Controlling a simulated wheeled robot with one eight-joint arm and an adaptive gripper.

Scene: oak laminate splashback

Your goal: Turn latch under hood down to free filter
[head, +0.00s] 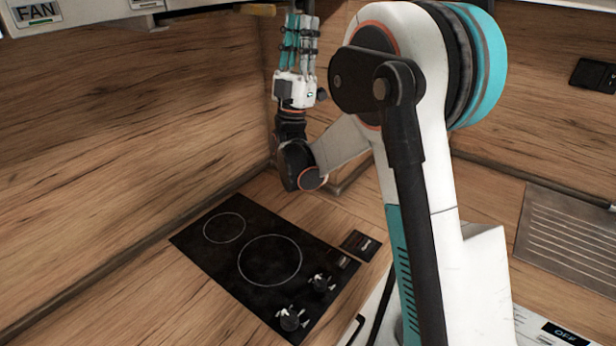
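The underside edge of the hood (95,22) runs along the top left, with a FAN label on its front. The filter is not clearly visible.
A black cooktop (262,262) with two rings and two knobs lies on the wooden counter below my gripper. A small dark plate (360,244) lies beside it. A metal drainer (570,238) is at the right. Wood-grain walls close in the corner behind my arm.

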